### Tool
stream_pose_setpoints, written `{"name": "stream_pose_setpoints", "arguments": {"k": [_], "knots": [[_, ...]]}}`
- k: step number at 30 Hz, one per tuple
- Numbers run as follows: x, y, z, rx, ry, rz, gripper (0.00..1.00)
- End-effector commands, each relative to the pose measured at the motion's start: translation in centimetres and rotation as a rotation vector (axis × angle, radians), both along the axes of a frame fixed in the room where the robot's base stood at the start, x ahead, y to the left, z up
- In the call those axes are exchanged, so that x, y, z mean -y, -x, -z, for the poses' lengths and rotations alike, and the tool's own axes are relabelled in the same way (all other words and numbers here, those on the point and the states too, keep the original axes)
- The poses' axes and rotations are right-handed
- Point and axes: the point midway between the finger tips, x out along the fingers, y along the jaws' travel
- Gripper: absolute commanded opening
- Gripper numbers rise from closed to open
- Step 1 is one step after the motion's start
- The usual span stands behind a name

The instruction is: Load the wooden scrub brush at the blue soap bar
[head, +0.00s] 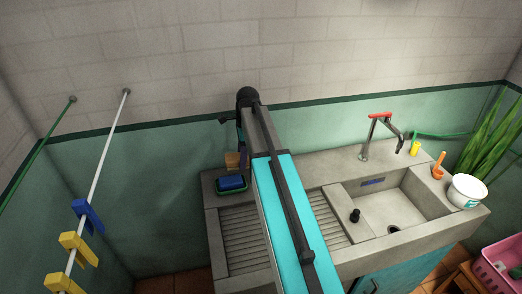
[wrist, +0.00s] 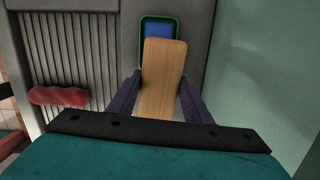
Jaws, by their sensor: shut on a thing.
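The wooden scrub brush (wrist: 163,78) is between the two dark fingers of my gripper (wrist: 161,80), which is shut on it. In the wrist view its pale wooden back faces the camera and its bristles are hidden. The blue soap bar (wrist: 159,30) lies in a green-rimmed dish (wrist: 141,42) just beyond the brush's far end, which overlaps part of the dish in the picture. I cannot tell whether brush and soap touch. In the head view the soap (head: 231,183) sits in its dish at the sink's back left corner, with the brush (head: 232,160) just behind it.
The ribbed drainboard (head: 237,240) lies in front of the dish, with a red lumpy thing (wrist: 57,96) on it in the wrist view. The basin, red-handled tap (head: 380,116) and white tub (head: 466,191) are to the right. The tiled wall is close behind.

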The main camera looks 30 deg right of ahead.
Motion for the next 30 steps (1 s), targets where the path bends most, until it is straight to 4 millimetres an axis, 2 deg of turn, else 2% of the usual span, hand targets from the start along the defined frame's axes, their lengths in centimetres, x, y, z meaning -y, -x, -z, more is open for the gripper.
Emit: {"name": "stream_pose_setpoints", "arguments": {"k": [1,3,9,23,30], "knots": [[-1.3,-0.2,-0.4,-0.003,-0.001,-0.019,0.27],[-2.7,-0.4,-0.5,-0.006,-0.002,-0.040,0.27],[-4.9,-0.8,-0.7,-0.010,-0.003,-0.074,0.27],[-5.2,-0.8,-0.7,-0.009,-0.003,-0.078,0.27],[-5.2,-0.8,0.1,-0.009,-0.003,-0.078,0.27]]}}
